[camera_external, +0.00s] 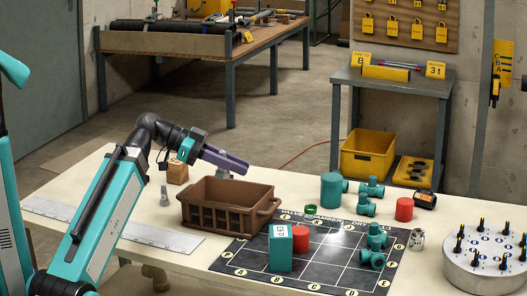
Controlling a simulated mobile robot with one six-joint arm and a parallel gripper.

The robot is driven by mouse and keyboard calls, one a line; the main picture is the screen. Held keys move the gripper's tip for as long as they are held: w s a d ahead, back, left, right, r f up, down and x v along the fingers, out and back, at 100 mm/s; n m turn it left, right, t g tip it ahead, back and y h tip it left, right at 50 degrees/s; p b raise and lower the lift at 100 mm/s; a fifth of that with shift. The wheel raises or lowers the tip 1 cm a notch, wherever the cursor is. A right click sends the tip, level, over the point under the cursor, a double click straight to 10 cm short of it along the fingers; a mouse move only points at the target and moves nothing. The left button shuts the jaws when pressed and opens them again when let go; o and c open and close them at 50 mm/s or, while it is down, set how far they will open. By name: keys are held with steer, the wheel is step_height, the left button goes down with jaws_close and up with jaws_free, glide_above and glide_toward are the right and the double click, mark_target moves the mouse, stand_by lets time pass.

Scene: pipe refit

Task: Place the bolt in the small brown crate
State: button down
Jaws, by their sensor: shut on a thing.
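My gripper (240,166) is over the back part of the small brown crate (218,214), with its purple-grey jaws pointing to the right and slightly down. It is shut on a small pale grey thing, which looks like the bolt (227,175) and hangs just below the jaws. The bolt is above the crate's rim and shows only in part; its lower end is hard to make out. The crate stands upright on the table with slatted sides, and its floor is hidden by its front wall.
A grey metal piece (164,195) and a small wooden block (178,172) stand left of the crate. A black marked mat (330,262) with a teal box (280,248) and red cylinder (300,238) lies to the right. Teal fittings (372,188) and a round white stand (488,268) are further right.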

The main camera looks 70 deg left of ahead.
steer(key=s+d+b, duration=0.1)
steer(key=s+b, duration=0.1)
steer(key=b, duration=0.1)
steer(key=s+d+f+b, duration=0.1)
steer(key=s+d+b, duration=0.1)
steer(key=b, duration=0.1)
steer(key=shift+s+d+b, duration=0.2)
steer(key=shift+d+b, duration=0.05)
steer(key=shift+b, duration=0.05)
steer(key=shift+w+r, duration=0.1)
steer(key=w+a+p, duration=0.3)
steer(key=w+p, duration=0.5)
steer(key=p, duration=0.4)
steer(key=shift+f, duration=0.2)
steer(key=p, duration=0.3)
steer(key=shift+w+a, duration=0.2)
steer(key=shift+w, duration=0.1)
steer(key=w+p, duration=0.1)
steer(key=p, duration=0.5)
steer(key=shift+w+a+f, duration=0.1)
steer(key=shift+a+f, duration=0.05)
steer(key=shift+a, duration=0.05)
